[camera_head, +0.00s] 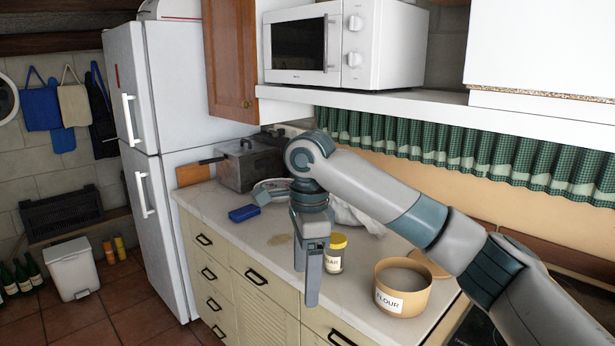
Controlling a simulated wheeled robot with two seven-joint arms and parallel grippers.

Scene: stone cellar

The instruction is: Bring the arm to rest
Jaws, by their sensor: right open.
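My right arm reaches in from the right over the counter, bent at the wrist. My right gripper (306,275) points down at the counter's front edge, open, with nothing between its fingers. It is just left of a glass jar with a yellow lid (337,241) and looks apart from it, though the gap is hard to judge. My left gripper is not in view.
An open flour tub (404,301) stands on the counter (222,198) right of the jar, below my forearm. A blue block (244,213) and a grey metal box (249,165) are farther back. A shelf with a microwave (345,45) hangs above. The floor in front of the fridge (150,120) is clear.

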